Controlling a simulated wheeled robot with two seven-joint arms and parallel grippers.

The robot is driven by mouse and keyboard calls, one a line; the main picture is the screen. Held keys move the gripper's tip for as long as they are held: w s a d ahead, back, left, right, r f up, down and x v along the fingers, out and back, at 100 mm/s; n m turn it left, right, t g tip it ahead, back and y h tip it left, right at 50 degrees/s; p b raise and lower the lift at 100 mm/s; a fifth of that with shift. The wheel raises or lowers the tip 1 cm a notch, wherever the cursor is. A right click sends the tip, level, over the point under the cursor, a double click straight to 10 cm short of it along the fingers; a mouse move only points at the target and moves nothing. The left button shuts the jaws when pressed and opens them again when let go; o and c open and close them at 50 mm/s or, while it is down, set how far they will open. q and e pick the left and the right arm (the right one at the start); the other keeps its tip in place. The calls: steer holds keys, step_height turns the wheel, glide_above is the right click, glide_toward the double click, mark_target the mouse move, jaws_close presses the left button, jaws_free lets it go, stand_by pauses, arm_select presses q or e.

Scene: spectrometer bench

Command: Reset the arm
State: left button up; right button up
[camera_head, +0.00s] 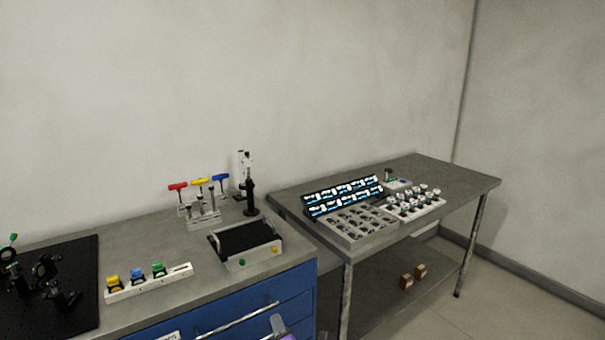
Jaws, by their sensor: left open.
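A small part of my left gripper (280,326) shows at the bottom edge, in front of the blue drawers of the bench. Only a grey tip and a bit of purple are visible; the rest is cut off by the frame. It appears empty and apart from the things on the bench top. My right gripper is not in view. The grey bench (190,290) carries a black board (75,265) with optical mounts on the left.
A white strip with coloured knobs (148,283), a black-topped tray (245,240), coloured T-handle tools (200,184) and a black stand (250,195) occupy the bench. A side table (445,175) on the right holds a lit panel (342,195) and trays of small parts.

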arm_select(q)
steer(key=s+a+f+m+g+h+p, duration=0.1)
steer(key=s+f+m+g+h, duration=0.1)
steer(key=s+f+m, duration=0.3)
steer(key=s+a+f+m+g+h+p, duration=0.1)
steer(key=a+f+m+g+h, duration=0.1)
steer(key=f+m, duration=0.35)
steer(key=s+a+f+m+g+h+p, duration=0.1)
steer(key=s+f+m+g+h, duration=0.2)
steer(key=f, duration=0.5)
steer(key=s+f+m+g+h+p, duration=0.1)
steer(key=s+f+m+g, duration=0.1)
steer(key=s, duration=0.5)
steer(key=s+f+m+g+p, duration=0.1)
steer(key=s+f+m+g, duration=0.1)
steer(key=s, duration=0.6)
steer(key=s+f+m+g+h+p, duration=0.1)
steer(key=s+f+m+g, duration=0.1)
steer(key=s+m, duration=0.3)
steer(key=s+g, duration=0.1)
steer(key=s, duration=0.1)
steer(key=shift+s+m+h, duration=0.3)
steer(key=shift+s+m, duration=0.05)
